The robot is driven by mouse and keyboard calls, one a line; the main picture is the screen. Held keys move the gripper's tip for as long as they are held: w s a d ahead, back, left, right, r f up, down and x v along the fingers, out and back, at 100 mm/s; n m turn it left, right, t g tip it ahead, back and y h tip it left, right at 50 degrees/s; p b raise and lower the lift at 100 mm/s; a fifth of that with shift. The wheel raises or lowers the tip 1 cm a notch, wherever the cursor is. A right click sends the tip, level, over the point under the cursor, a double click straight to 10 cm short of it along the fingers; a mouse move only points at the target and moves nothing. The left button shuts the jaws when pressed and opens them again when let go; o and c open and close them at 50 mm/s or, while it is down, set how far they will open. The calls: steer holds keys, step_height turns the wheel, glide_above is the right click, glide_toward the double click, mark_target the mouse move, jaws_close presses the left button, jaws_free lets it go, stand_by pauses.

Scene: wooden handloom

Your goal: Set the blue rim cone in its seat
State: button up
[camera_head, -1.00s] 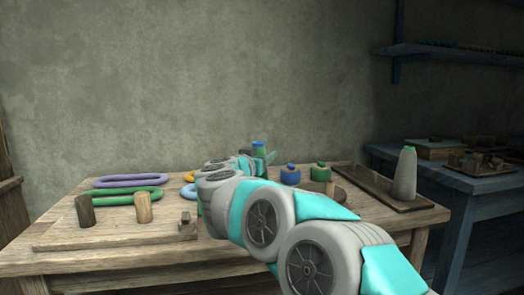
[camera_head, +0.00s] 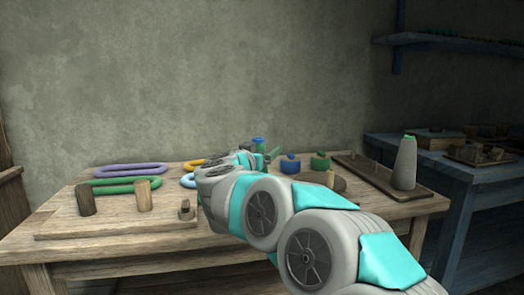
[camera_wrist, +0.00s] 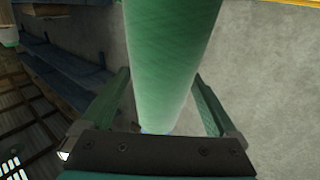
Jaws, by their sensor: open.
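The blue rim cone (camera_head: 258,146) is green with a blue top and appears upright toward the back of the table, partly hidden by my arm. Its green body (camera_wrist: 172,60) fills the middle of the wrist view, with a bit of blue low down. My gripper (camera_wrist: 162,95) is open, with one finger on each side of the cone. In the head view my gripper (camera_head: 270,154) is small and partly hidden. I cannot tell whether the fingers touch the cone, what its base rests on, or which spot is its seat.
A tray (camera_head: 365,170) at the table's right bears a grey cone (camera_head: 404,165) with a green tip. Blue (camera_head: 290,164) and green (camera_head: 320,162) round pieces stand near the back. A blue bench (camera_head: 450,168) stands right.

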steer(key=shift+s, duration=0.1)
steer(key=v, duration=0.7)
steer(key=shift+s+p, duration=0.3)
steer(key=shift+p, duration=0.1)
